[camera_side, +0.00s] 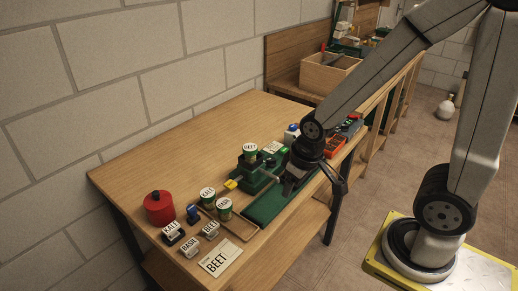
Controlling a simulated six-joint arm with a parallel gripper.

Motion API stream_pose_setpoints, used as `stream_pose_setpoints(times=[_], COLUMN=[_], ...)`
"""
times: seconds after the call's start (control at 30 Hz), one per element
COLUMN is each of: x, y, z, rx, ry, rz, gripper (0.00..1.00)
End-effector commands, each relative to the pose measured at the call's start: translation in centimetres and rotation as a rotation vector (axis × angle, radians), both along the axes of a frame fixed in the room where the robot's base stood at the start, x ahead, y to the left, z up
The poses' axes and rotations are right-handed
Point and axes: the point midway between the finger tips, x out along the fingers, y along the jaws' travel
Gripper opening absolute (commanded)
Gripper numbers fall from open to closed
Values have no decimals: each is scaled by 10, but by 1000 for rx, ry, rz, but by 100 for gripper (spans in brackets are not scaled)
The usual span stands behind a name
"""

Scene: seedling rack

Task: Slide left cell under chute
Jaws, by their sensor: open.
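A dark green stand (252,178) on the bench has a can labelled BEET (250,152) on top. It may be the chute, but its outlet cannot be made out. A long green strip (265,207) runs in front of it, beneath my gripper. My gripper (290,188) points down over the strip, jaws open, just right of the green stand. The picture is too small to tell whether the fingers touch anything. The rack's left cell cannot be made out clearly; the arm and gripper hide part of this area.
Cans labelled KALE (208,199) and BASIL (224,209) stand on a shallow wooden tray (238,228). Small name tags, a BEET card (220,259) and a red canister (159,208) lie left. An orange device (334,146) stands behind my gripper. The bench's left rear is clear.

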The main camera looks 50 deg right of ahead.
Motion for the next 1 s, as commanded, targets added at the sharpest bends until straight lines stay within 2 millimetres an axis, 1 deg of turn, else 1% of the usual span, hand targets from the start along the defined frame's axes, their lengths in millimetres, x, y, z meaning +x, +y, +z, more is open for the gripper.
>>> stream_pose_setpoints(times=[0.17, 0.27, 0.37, 0.47, 0.5, 0.57, 0.6, 0.67, 0.7, 0.87, 0.9, 1.0], x=[15, 30, 49, 68, 75, 85, 90, 98, 101, 110, 110, 109], y=[-13, -28, -51, -80, -92, -112, -126, -148, -162, -222, -236, -268], z=[1, 1, 0, -2, -3, -6, -8, -11, -13, -25, -28, -35], rx=[1, 4, 9, 15, 18, 23, 26, 33, 37, 57, 62, 73], ry=[13, 28, 49, 74, 83, 98, 107, 121, 131, 167, 177, 194], rz=[-49, -102, -172, -254, -289, -339, -372, -422, -456, -588, -618, -686], gripper=[47, 47, 47, 47, 47, 47, 47, 47, 47, 47, 47, 47])
